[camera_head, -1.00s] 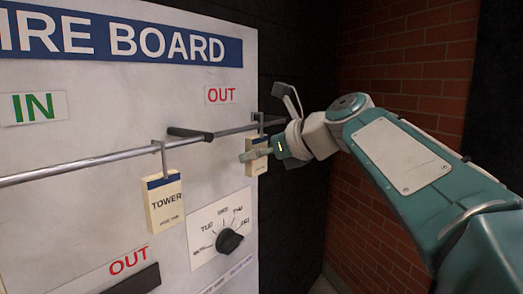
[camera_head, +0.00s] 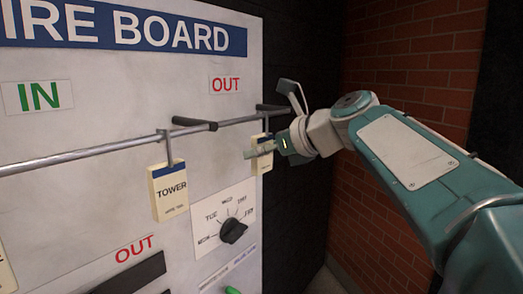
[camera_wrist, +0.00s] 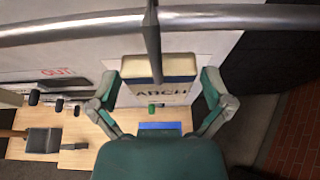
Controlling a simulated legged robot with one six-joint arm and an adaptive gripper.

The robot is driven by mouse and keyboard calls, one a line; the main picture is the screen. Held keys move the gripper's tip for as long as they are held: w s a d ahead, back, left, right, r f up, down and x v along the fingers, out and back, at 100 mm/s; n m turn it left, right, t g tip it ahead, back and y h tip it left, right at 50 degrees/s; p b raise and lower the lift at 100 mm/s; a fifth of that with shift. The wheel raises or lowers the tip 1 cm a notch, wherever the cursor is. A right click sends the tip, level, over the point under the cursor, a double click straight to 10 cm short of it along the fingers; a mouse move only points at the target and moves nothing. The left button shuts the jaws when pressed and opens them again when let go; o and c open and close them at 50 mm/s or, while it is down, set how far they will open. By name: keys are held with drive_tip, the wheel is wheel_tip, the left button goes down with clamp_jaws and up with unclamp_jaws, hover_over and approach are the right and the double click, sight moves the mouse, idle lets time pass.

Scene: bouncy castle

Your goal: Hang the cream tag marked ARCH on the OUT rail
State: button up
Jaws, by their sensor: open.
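The cream ARCH tag (camera_wrist: 158,90) hangs by a dark hook (camera_wrist: 152,45) from the metal rail in the wrist view. In the head view the tag (camera_head: 262,162) hangs near the rail's right end, below and right of the red OUT label (camera_head: 225,84). My gripper (camera_wrist: 162,92) is open, with one finger on each side of the tag. Gaps show between the fingers and the tag's edges. In the head view my gripper (camera_head: 276,130) partly covers the tag. The rail (camera_head: 90,152) runs along the white board.
A cream TOWER tag (camera_head: 170,198) hangs farther left, beside a dark peg (camera_head: 195,122) that sticks out at the rail. A black day dial (camera_head: 232,231) is below. Another dark peg (camera_head: 272,107) stands near the rail's right end. A brick wall (camera_head: 400,80) is at right.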

drive_tip(key=v, duration=1.2)
drive_tip(key=s+d+f+n+g+h, duration=0.1)
drive_tip(key=s+d+f+n+h, duration=0.1)
drive_tip(key=s+f+n, duration=0.4)
drive_tip(key=s+d+f+n+h, duration=0.1)
drive_tip(key=s+f+n+h, duration=0.4)
drive_tip(key=f+n, duration=0.6)
drive_tip(key=s+d+f+n+g+h, duration=0.1)
drive_tip(key=s+f+n, duration=0.6)
drive_tip(key=f, duration=1)
drive_tip(key=d+n+h, duration=0.1)
drive_tip(key=h, duration=0.1)
drive_tip(key=shift+s+d+n+g+h, duration=0.3)
drive_tip(key=shift+s+d, duration=0.05)
drive_tip(key=shift+d, duration=0.05)
drive_tip(key=shift+r, duration=0.1)
